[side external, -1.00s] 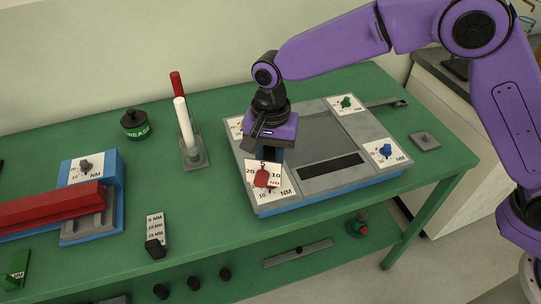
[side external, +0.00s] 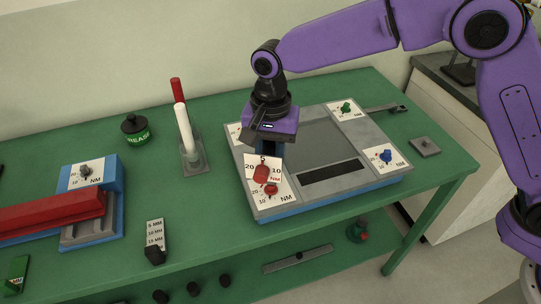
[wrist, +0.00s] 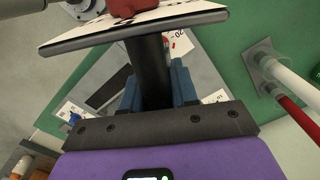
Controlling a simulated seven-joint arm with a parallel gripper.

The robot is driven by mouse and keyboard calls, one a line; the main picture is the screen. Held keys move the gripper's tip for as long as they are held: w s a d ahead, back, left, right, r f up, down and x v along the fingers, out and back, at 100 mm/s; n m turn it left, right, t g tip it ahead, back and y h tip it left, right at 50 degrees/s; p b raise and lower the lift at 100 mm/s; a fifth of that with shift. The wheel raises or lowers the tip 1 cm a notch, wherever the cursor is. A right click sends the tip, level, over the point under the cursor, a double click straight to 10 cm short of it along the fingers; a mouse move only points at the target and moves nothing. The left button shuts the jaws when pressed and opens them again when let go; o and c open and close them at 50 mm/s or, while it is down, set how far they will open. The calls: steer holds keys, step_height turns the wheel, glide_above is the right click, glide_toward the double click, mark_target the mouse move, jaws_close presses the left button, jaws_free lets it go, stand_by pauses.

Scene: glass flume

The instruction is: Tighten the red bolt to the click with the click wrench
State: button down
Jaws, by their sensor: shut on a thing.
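The red bolt (side external: 271,190) stands on a white dial card at the near left corner of the grey-and-blue plate (side external: 330,147) in the side view. My gripper (side external: 269,151) points down above that corner. Its blue fingers (wrist: 155,92) are shut on the dark shaft (wrist: 149,68) of a tool. The tool carries a white dial plate (side external: 263,160) with a red pointer (side external: 261,173). The dial plate also shows in the wrist view (wrist: 95,28). It hangs just above and behind the bolt, apparently apart from it. I cannot tell whether this tool is the click wrench.
Green (side external: 346,107) and blue (side external: 385,156) bolts stand on other corners. A grey bar tool (side external: 385,108) lies at the plate's far right. White (side external: 184,127) and red (side external: 177,92) handles stand left. A red bar (side external: 50,213) lies on a blue block. Green table is free between.

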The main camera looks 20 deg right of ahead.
steer(key=shift+r, duration=1.15)
